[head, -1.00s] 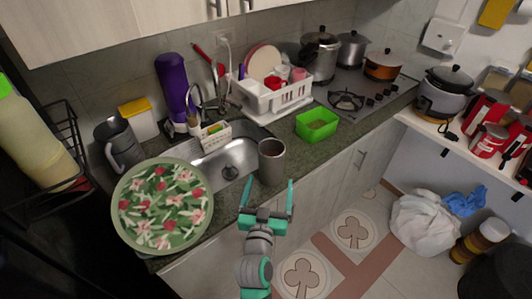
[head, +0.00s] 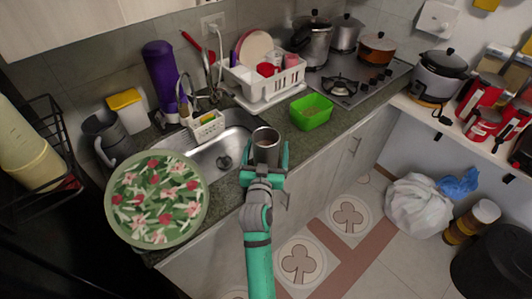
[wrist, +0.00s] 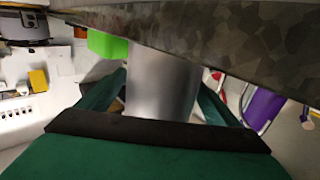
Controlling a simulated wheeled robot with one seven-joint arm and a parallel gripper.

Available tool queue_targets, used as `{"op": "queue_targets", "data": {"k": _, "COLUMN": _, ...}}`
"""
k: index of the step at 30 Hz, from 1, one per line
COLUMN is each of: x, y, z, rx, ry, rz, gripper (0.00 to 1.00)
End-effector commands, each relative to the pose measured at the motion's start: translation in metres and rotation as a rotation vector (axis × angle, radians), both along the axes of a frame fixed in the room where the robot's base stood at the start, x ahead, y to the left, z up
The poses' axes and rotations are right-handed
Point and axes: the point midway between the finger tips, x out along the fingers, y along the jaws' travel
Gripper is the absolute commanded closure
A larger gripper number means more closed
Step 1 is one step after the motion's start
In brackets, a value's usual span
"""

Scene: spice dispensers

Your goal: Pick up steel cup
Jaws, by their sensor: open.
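The steel cup (head: 266,146) is a grey cylinder standing upright on the counter's front edge, just right of the sink. My gripper (head: 265,160) is at the cup from the front, with a teal finger on each side of it. In the wrist view the cup (wrist: 163,80) fills the space between the two green fingers of my gripper (wrist: 160,95). The fingers are open around it, and I cannot tell whether either one touches it. The lower front of the cup is hidden by my gripper in the head view.
A green container (head: 311,112) stands right of the cup. The sink (head: 226,150) lies to its left, with a floral plate (head: 157,199) farther left. A white dish rack (head: 262,83) stands behind. The stove (head: 350,85) is at the back right.

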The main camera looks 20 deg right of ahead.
Motion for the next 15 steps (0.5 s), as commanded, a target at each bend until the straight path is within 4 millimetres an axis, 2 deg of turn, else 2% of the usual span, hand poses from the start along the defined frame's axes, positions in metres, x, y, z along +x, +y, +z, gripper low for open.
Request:
{"op": "queue_targets", "data": {"k": 3, "x": 0.009, "y": -0.0049, "z": 0.0003, "rx": 0.0, "ry": -0.001, "rz": 0.0, "gripper": 0.15}}
{"op": "queue_targets", "data": {"k": 11, "x": 0.0108, "y": -0.0056, "z": -0.0001, "rx": 0.0, "ry": 0.0, "rz": 0.0, "gripper": 0.15}}
{"op": "queue_targets", "data": {"k": 15, "x": 0.0108, "y": -0.0055, "z": 0.0, "rx": 0.0, "ry": 0.0, "rz": 0.0, "gripper": 0.46}}
